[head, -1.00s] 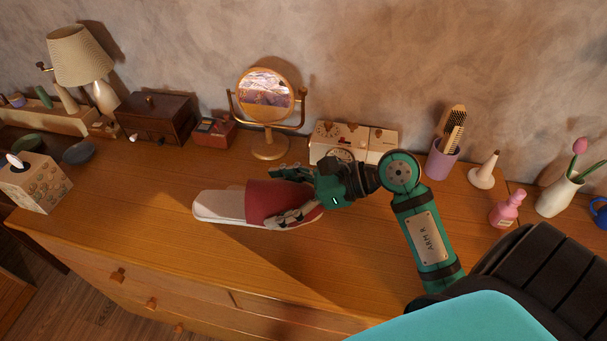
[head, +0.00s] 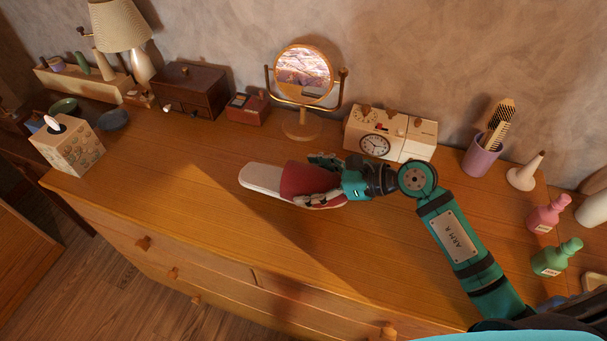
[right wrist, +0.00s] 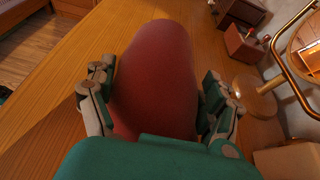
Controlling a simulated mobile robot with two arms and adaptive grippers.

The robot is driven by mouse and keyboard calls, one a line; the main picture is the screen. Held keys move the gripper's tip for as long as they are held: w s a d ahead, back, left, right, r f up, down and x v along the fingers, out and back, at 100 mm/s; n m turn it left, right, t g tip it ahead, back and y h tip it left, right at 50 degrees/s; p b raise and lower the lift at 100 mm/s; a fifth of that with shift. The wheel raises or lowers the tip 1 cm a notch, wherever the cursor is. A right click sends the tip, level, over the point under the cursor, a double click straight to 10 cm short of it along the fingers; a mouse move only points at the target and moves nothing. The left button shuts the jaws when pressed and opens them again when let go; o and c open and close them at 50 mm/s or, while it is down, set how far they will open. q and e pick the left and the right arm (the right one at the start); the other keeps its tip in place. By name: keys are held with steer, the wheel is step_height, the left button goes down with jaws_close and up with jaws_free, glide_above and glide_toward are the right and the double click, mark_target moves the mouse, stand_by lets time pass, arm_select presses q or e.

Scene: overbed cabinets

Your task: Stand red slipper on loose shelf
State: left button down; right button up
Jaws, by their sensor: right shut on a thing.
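The red slipper (head: 301,180) has a red upper and a pale sole that points left in the head view. My right gripper (head: 322,180) is shut on it, with one finger on each side of the red upper. In the right wrist view the red upper (right wrist: 155,75) fills the space between the two fingers (right wrist: 157,100). The slipper is over the dresser top; I cannot tell whether it touches the wood. My left gripper is not in view. I see no loose shelf that I can be sure of.
The dresser top (head: 200,150) is clear left of the slipper. Behind stand a round mirror (head: 302,75), a small red box (head: 247,107), a dark wooden box (head: 188,90) and a clock case (head: 398,125). A tissue box (head: 70,145) stands left; bottles (head: 548,213) stand right.

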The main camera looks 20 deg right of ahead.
mark_target(304, 169)
steer(key=w, duration=0.3)
steer(key=shift+w+a+f, duration=0.15)
steer(key=shift+w+a, duration=0.25)
steer(key=shift+f+p, duration=0.3)
steer(key=shift+f, duration=1.5)
steer(key=shift+f, duration=0.15)
steer(key=o, duration=1)
